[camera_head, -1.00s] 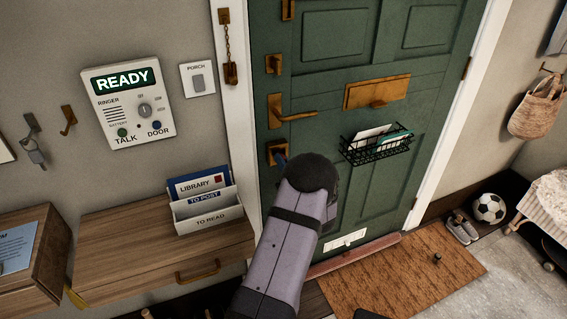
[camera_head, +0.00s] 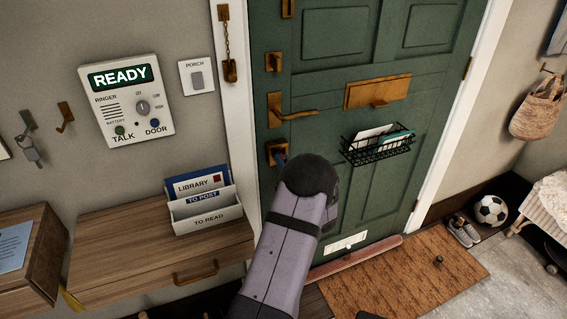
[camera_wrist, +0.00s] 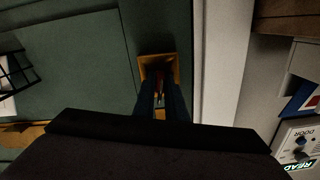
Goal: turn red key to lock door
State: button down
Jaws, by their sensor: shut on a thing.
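The green door (camera_head: 345,95) stands shut in its white frame. A brass lock plate (camera_head: 272,150) sits on it below the brass lever handle (camera_head: 295,113). My gripper (camera_head: 282,160) reaches the lock from below, and my wrist hides most of its fingers in the head view. In the wrist view, my gripper (camera_wrist: 159,90) has its two dark fingers close together in front of the brass lock plate (camera_wrist: 158,61). They are shut on the red key (camera_wrist: 158,80), a narrow dark reddish shape between them. The key's turn angle is too dim to tell.
A wire basket with letters (camera_head: 377,149) hangs on the door right of my wrist. A letter rack (camera_head: 205,218) stands on the wooden shelf (camera_head: 125,235) at left. An intercom (camera_head: 125,100) is on the wall. A doormat (camera_head: 400,280) lies below.

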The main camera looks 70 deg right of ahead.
jog(key=shift+f+n+b, duration=0.1)
jog(key=shift+n+b, duration=1.6)
jog(key=shift+n, duration=0.2)
jog(key=shift+n+b, duration=0.85)
jog(key=shift+n, duration=0.15)
jog(key=c, duration=1.7)
grip_release()
jog(key=shift+b+v, duration=0.4)
jog(key=shift+v, duration=3.3)
